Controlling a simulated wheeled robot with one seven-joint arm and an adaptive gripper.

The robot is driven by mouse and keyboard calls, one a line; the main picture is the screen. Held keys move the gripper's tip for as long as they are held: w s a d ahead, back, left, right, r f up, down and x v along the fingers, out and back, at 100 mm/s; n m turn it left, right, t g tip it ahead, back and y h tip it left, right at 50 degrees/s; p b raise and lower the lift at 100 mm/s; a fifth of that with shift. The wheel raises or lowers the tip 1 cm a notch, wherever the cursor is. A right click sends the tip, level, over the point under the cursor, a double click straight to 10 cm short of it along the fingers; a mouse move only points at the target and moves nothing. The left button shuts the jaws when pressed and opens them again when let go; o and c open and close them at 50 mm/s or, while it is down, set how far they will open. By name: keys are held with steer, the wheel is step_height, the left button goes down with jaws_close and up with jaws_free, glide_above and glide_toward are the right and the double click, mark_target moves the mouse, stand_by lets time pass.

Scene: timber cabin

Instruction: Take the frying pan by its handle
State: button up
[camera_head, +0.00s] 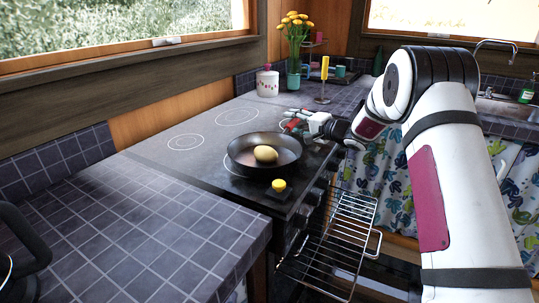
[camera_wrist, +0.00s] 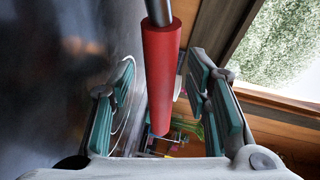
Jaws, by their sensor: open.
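The frying pan (camera_head: 238,158) is dark and round and sits on the stovetop, with a yellowish oval item (camera_head: 265,154) in it. Its red handle (camera_wrist: 161,75) fills the middle of the wrist view, joined to a metal neck at the top. In the head view the handle is mostly hidden by my gripper (camera_head: 303,122), which is just behind the pan. In the wrist view my gripper (camera_wrist: 162,92) is open, with green-padded fingers on either side of the handle. Gaps show between the handle and both fingers.
The black stove (camera_head: 150,146) has ring-marked burners. A small yellow-topped item (camera_head: 279,186) stands near its front edge. A wire rack (camera_head: 335,235) juts out below. A white pot (camera_head: 267,83), a flower vase (camera_head: 293,75) and a yellow-handled utensil (camera_head: 324,75) stand behind.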

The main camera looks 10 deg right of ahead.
steer(key=shift+w+a, duration=0.15)
steer(key=shift+w, duration=0.1)
jaws_close()
steer(key=shift+r, duration=0.15)
